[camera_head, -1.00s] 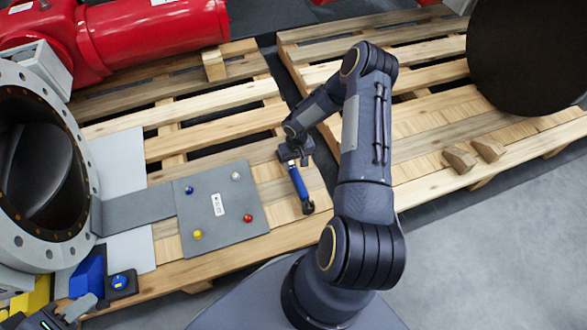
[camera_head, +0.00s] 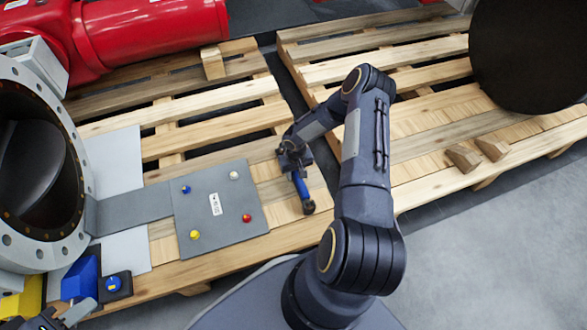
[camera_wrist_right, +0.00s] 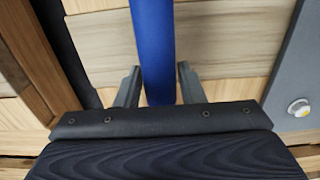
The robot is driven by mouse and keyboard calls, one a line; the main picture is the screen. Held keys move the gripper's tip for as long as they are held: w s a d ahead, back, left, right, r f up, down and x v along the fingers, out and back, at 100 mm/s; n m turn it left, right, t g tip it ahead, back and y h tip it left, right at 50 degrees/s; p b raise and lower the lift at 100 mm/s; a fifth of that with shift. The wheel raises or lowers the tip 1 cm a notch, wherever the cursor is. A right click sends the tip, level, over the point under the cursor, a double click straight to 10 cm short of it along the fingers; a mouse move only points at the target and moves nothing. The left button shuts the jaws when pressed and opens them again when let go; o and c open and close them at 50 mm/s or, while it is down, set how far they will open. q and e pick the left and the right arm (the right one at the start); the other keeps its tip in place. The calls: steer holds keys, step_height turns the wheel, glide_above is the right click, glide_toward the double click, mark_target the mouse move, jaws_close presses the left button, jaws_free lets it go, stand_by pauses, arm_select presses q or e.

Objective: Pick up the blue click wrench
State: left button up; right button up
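The blue click wrench (camera_head: 300,186) lies on the pallet boards, right of the grey plate, its dark end toward me. My right gripper (camera_head: 296,164) is over its far part and hides that part. In the right wrist view the blue handle (camera_wrist_right: 154,45) runs between the two fingers of my right gripper (camera_wrist_right: 158,88). The fingers are apart, one on each side of the handle, and do not look closed on it. My left gripper (camera_head: 66,318) shows only in part at the bottom left corner; its opening cannot be made out.
The grey plate (camera_head: 217,228) with coloured knobs lies left of the wrench. A large flanged valve (camera_head: 25,250) stands at the left, a red cylinder (camera_head: 150,32) behind. Two wooden blocks (camera_head: 463,158) and a dark round disc (camera_head: 530,50) are on the right pallet.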

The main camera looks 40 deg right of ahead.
jaws_close()
steer(key=shift+r, duration=0.2)
